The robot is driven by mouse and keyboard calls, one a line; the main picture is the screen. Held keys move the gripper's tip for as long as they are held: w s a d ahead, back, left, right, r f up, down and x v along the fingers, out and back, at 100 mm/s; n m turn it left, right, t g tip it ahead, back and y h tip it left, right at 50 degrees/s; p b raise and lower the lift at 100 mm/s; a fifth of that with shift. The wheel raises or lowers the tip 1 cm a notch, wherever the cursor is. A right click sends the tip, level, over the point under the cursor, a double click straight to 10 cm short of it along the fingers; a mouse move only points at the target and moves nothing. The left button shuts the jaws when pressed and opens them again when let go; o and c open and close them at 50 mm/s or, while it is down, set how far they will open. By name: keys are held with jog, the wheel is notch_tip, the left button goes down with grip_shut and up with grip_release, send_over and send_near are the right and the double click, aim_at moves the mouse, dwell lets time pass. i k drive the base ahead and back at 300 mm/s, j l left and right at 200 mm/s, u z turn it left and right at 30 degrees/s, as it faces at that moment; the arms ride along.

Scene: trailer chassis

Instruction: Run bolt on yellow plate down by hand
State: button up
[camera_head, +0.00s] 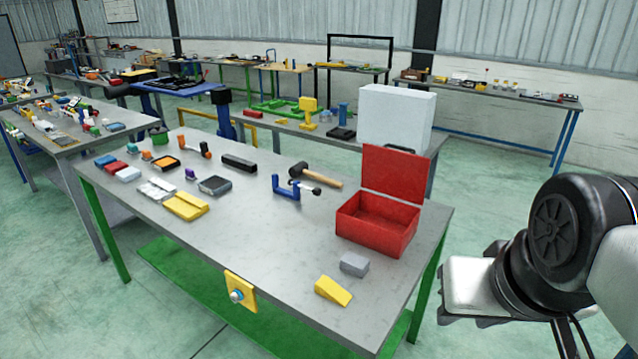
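The yellow plate (246,281) is upright at the front edge of the near table, facing the viewer. A bolt with a light blue, round head (236,296) sticks out from its face. How deep the bolt sits cannot be told at this size. My arm comes in from the right, and its end, my gripper (468,290), shows as a silver block with dark edges. It is well to the right of the plate and bolt, apart from the table. Its fingers cannot be made out, nor whether it holds anything.
The grey table top (240,230) on green legs holds an open red toolbox (376,222), a yellow wedge (333,290), a grey block (354,264), a hammer (316,175) and a blue clamp (288,188). Several small parts lie at its left. The floor in front is clear.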

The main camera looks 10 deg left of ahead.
aim_at(237, 296)
jog(key=i+j+z, duration=0.1)
jog(key=j, duration=0.95)
jog(key=j+z, duration=0.1)
jog(key=j, duration=0.95)
jog(key=i, duration=0.1)
